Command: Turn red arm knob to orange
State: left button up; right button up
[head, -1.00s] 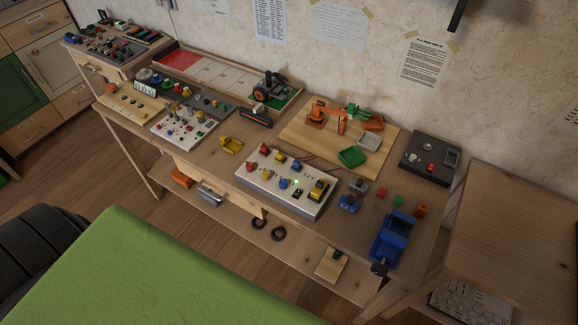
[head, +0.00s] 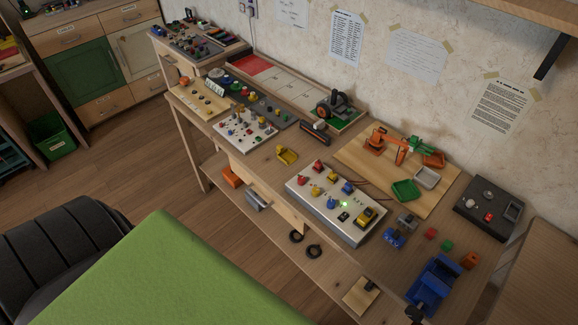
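A grey control box (head: 294,189) with two rows of coloured knobs stands on the long wooden workbench. Its red knobs (head: 317,167) are at its left end, with yellow and blue knobs further right and a small lit green light (head: 344,204). Which way the red knobs point is too small to tell. Behind the box, a small orange robot arm (head: 387,141) stands on a wooden board (head: 352,155) with a green tray (head: 405,190), a grey tray (head: 428,178) and an orange tray (head: 434,159). Neither of my grippers shows.
A blue vise (head: 436,280) sits at the bench's right front, near small coloured cubes (head: 447,245). A dark box (head: 490,208) stands at the back right. A green surface (head: 165,275) fills the lower left, beside a black chair (head: 60,250). Wooden floor shows at left.

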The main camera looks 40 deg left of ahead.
aim_at(301, 179)
jog(key=u, duration=1)
